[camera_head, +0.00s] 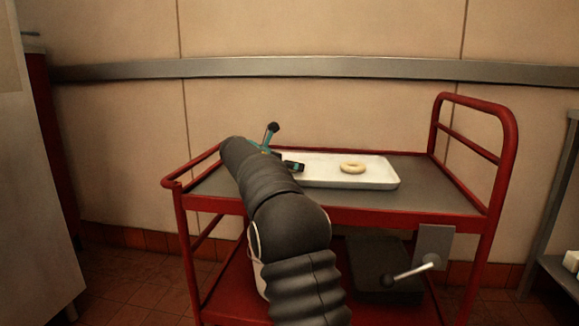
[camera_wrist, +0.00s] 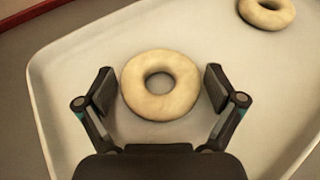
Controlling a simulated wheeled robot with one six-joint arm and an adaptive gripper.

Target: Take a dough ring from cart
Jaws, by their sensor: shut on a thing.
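A pale dough ring (camera_wrist: 161,107) lies flat in the wrist view, between the two fingers of my gripper (camera_wrist: 160,89). The fingers are shut on its left and right sides. The ring is in or just over the white tray (camera_wrist: 75,75); I cannot tell if it is lifted. A second dough ring (camera_wrist: 267,17) is at the top right of the wrist view; in the head view it lies on the tray's right part (camera_head: 352,172). In the head view my gripper (camera_head: 293,166) is at the tray's left end, and my arm hides the held ring.
The red cart (camera_head: 400,216) has a grey top and a raised handle (camera_head: 508,165) at the right. A dark box (camera_head: 375,265) sits on its lower shelf. A wall rail (camera_head: 330,67) runs behind. The cart top right of the tray is clear.

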